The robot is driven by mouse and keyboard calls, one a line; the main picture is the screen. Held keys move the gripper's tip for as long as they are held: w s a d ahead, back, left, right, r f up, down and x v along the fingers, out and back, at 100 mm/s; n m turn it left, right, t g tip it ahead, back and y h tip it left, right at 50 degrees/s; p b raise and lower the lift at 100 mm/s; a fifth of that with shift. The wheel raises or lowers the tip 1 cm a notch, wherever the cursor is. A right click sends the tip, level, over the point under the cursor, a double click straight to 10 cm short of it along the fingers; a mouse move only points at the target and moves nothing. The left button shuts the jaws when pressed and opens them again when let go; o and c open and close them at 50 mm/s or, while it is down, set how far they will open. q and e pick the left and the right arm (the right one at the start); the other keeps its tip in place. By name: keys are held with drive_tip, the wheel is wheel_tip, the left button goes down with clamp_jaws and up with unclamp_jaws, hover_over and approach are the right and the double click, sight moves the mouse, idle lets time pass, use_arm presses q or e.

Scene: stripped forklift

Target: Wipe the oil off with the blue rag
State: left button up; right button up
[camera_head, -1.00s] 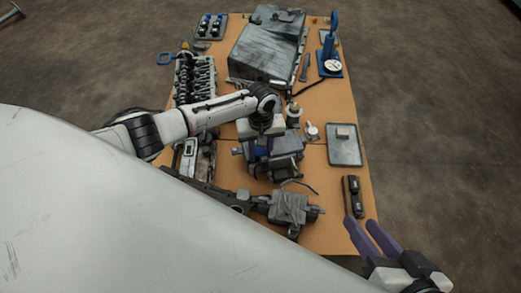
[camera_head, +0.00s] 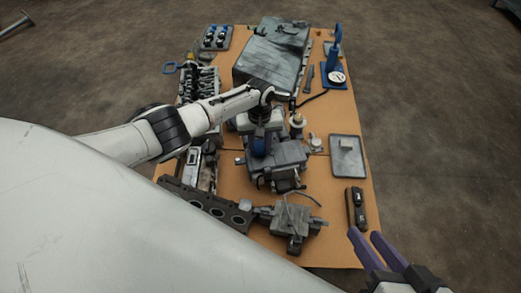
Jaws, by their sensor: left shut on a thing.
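My left gripper (camera_head: 259,140) is over the grey machine part (camera_head: 282,168) in the middle of the table. It is shut on the blue rag (camera_head: 259,147), of which only a small blue patch shows between the gripper and the part. I cannot tell whether the rag touches the part. No oil can be made out at this size.
An orange-brown table (camera_head: 335,237) carries a large grey casing (camera_head: 272,60), a blue press with a dial (camera_head: 334,72), a grey tray (camera_head: 347,160) holding a block, a black tool (camera_head: 356,208), a cylinder head (camera_head: 205,205) and a grey pump-like part (camera_head: 291,222). The right strip is partly clear.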

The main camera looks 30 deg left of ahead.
sight(261, 161)
use_arm(q)
drive_tip(key=shift+o, duration=0.2)
drive_tip(key=shift+w+a+p, duration=0.15)
drive_tip(key=shift+w+p, duration=0.1)
drive_tip(key=shift+p, duration=0.05)
use_arm(e)
drive_tip(key=shift+f, duration=0.2)
